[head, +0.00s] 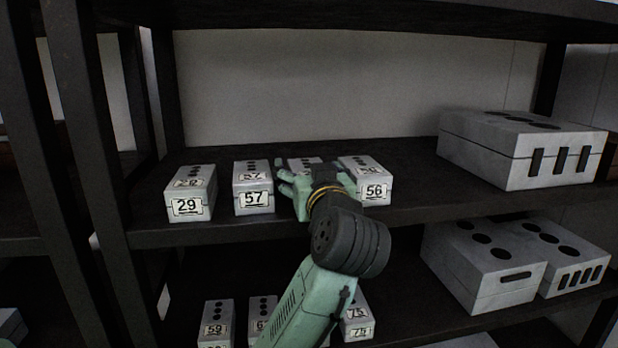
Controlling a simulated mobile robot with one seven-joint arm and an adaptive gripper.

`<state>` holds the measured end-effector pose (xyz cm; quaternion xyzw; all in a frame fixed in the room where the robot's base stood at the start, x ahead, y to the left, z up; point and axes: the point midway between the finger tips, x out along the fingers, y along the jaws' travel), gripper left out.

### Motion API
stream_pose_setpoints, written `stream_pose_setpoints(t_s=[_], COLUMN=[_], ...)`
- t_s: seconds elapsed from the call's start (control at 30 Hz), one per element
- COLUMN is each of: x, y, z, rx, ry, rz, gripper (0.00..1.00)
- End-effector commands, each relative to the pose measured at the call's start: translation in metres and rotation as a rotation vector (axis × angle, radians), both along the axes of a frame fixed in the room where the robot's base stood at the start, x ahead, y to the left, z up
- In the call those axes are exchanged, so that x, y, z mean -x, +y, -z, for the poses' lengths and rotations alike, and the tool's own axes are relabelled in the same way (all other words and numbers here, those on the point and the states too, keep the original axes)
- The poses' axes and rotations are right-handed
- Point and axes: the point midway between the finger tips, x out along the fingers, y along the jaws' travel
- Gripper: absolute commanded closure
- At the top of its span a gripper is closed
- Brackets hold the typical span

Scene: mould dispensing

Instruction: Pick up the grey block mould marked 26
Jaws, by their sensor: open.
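A row of small grey block moulds stands on the middle shelf. The leftmost mould (190,195) reads 29 and the one beside it (254,187) reads 57. The rightmost mould (367,180) reads 56. A third mould (303,163) stands between 57 and 56, mostly hidden behind my gripper; its front label is covered. I cannot read 26 clearly on any mould. My green gripper (284,180) is open in front of the partly hidden mould, just right of mould 57. Whether it touches a mould cannot be told.
A large grey mould (522,148) stands at the right of the same shelf (420,205). More large moulds (482,262) and small moulds, one marked 59 (216,320) and one marked 75 (357,318), stand on the shelf below. Dark posts (85,150) rise at left.

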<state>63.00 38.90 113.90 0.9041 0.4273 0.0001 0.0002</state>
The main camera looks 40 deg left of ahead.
Motion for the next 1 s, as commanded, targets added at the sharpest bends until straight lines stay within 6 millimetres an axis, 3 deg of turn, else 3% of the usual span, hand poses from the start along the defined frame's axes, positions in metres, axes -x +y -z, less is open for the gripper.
stream_pose_setpoints(t_s=[0.17,1.0], x=[0.0001,0.0005], y=[0.0000,-0.0001], z=[0.0005,0.0002], rx=[0.000,0.000], ry=[0.000,0.000], rz=[0.000,-0.001], gripper=[0.23,0.79])
